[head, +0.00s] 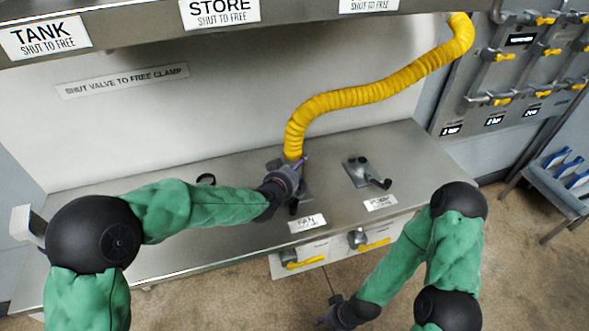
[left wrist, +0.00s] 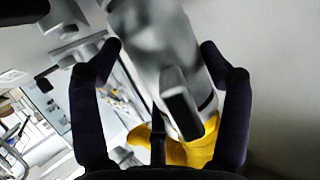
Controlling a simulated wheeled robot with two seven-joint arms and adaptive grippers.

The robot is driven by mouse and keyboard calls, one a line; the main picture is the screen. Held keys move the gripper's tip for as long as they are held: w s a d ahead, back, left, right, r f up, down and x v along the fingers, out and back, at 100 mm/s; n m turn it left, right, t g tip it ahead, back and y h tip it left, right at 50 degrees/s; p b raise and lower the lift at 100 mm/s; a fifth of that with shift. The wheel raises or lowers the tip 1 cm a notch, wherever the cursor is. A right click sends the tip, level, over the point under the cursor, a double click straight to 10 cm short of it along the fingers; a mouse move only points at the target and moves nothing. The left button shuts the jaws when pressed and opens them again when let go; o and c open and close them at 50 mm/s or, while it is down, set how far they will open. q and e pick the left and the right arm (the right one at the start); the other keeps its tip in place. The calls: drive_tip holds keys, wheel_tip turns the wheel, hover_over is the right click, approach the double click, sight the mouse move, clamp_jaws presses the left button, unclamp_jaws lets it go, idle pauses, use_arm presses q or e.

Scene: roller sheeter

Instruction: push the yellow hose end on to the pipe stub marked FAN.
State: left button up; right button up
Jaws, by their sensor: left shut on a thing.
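The yellow hose (head: 350,97) hangs from the upper right and bends down to its end at the bench. My left gripper (head: 290,178) is shut on the hose end's grey cuff. In the left wrist view the grey cuff (left wrist: 160,35) lies between my two dark fingers, with yellow hose (left wrist: 190,150) below it. The FAN label (head: 307,223) is on the bench just in front of my left gripper. The FAN stub is mostly hidden by the gripper, so I cannot tell whether the cuff is around it. My right gripper (head: 328,318) is low at the bottom, its jaws unclear.
A second stub (head: 365,172) with a dark lever stands to the right, behind the PUMP label (head: 380,203). Yellow-handled valves (head: 303,262) are on the bench front. An overhead shelf bears TANK (head: 45,38) and STORE (head: 219,11) labels. The bench's left part is mostly clear.

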use_arm(q)
drive_tip(key=o, duration=1.6)
drive_tip(key=shift+f, duration=0.15)
drive_tip(key=v, duration=1.2)
